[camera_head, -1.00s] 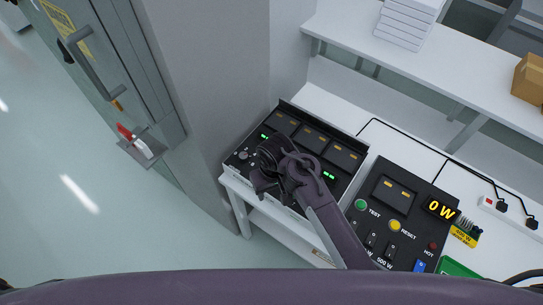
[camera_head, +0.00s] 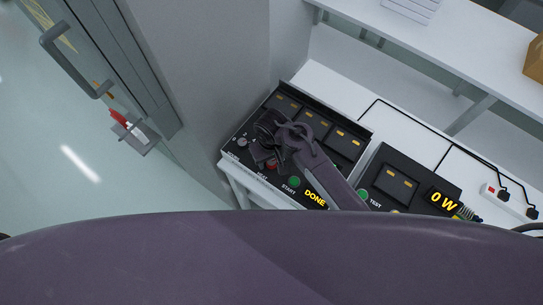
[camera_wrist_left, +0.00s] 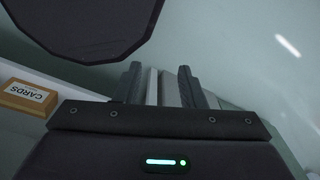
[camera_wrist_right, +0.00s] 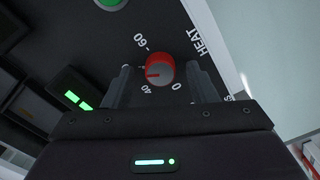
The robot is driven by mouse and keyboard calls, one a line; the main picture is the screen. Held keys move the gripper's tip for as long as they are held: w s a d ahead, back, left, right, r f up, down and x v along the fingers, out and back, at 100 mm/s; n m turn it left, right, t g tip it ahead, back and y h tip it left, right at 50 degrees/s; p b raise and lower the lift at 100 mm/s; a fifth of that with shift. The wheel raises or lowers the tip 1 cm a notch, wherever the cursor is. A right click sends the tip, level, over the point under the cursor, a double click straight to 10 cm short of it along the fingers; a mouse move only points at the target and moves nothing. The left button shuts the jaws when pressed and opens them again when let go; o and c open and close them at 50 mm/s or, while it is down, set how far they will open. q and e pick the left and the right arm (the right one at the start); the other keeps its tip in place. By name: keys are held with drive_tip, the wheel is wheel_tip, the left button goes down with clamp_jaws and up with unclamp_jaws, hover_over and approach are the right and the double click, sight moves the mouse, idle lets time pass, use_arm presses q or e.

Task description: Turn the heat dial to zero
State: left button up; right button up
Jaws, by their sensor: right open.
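The red heat dial (camera_wrist_right: 160,70) sits on a black panel beside the word HEAT and printed numbers, with 0 at its lower right. Its dark pointer mark faces left in the right wrist view, away from the 0. My right gripper (camera_wrist_right: 165,76) is open, with its fingers on either side of the dial; I cannot tell whether they touch it. In the head view the dial (camera_head: 271,166) shows partly beside my right gripper (camera_head: 264,152). My left gripper (camera_wrist_left: 159,76) is open and appears empty. It is not seen in the head view.
The black control panel (camera_head: 245,157) has a green START button (camera_head: 294,182) and a lit DONE display (camera_head: 315,198). A second panel (camera_head: 384,160) reads 0 W. A door handle (camera_head: 72,62) is at left.

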drive_tip(key=shift+s, duration=0.1)
drive_tip(key=c, duration=1)
use_arm(q)
drive_tip(key=shift+w+r, duration=0.1)
drive_tip(key=shift+w, duration=0.35)
